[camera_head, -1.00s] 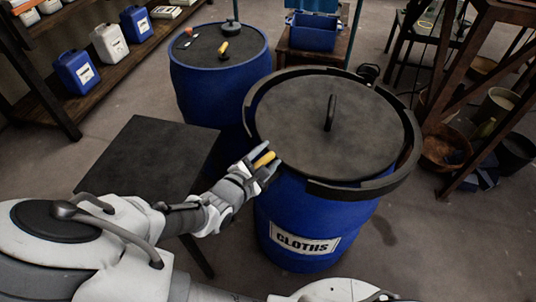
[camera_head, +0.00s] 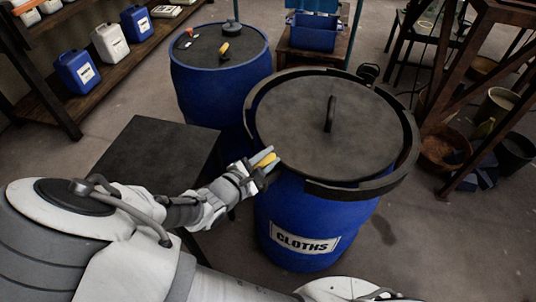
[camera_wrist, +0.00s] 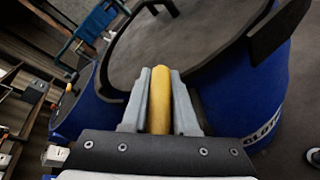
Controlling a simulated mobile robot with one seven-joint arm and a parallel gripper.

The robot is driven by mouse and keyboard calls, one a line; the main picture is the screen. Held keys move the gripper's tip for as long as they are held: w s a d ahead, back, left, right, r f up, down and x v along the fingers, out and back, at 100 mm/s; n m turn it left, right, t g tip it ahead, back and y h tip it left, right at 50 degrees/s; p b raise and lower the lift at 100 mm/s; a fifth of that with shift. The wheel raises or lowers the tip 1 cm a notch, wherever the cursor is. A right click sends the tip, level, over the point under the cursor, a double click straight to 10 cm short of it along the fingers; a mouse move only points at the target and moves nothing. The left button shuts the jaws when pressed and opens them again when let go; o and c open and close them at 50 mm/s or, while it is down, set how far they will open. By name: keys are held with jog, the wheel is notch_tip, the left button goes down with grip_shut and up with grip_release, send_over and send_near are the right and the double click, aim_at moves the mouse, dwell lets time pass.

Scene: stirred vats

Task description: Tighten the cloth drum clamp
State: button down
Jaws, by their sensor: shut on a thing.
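The blue drum labelled CLOTHS (camera_head: 305,243) stands at centre right in the head view, with a dark lid (camera_head: 300,125) that has an upright handle. A dark clamp ring (camera_head: 345,188) runs around the lid's edge. My gripper (camera_head: 266,160) is at the drum's left rim, shut on a yellow handle (camera_head: 267,158). The wrist view shows the yellow handle (camera_wrist: 160,98) lengthwise between the two grey fingers (camera_wrist: 160,105). The join between handle and ring is not clear. The drum's label also shows partly in the wrist view (camera_wrist: 262,138).
A dark table (camera_head: 150,155) stands left of the drum, under my arm. A second blue drum (camera_head: 215,90) with a yellow-handled item on top stands behind. Shelves with jugs (camera_head: 76,72) are at left. A wooden frame (camera_head: 480,90) and buckets are at right.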

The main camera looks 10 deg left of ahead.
jog(key=m+g+h, duration=0.1)
jog(key=m+h, duration=0.1)
jog(key=d+m+g+h+p, duration=0.1)
jog(key=m+h, duration=0.1)
jog(key=shift+s+g+p, duration=0.2)
jog(key=shift+g+p, duration=0.1)
jog(key=shift+g, duration=0.1)
jog(key=shift+s+d+m+g+h+b, duration=0.1)
jog(key=shift+s+m+g+h+b, duration=0.5)
jog(key=shift+m+g, duration=1.75)
jog(key=shift+s+d+m+g+h+b, duration=0.1)
jog(key=shift+s+m+g+h+b, duration=0.45)
jog(key=shift+m+g, duration=1.8)
jog(key=shift+s+d+m+g+h+b, duration=0.1)
jog(key=shift+s+m+g+h+b, duration=0.5)
jog(key=shift+m+g, duration=1.75)
jog(key=shift+n+g, duration=0.45)
jog(key=shift+g, duration=0.2)
jog(key=c, duration=0.7)
grip_release()
jog(key=shift+w+a, duration=0.1)
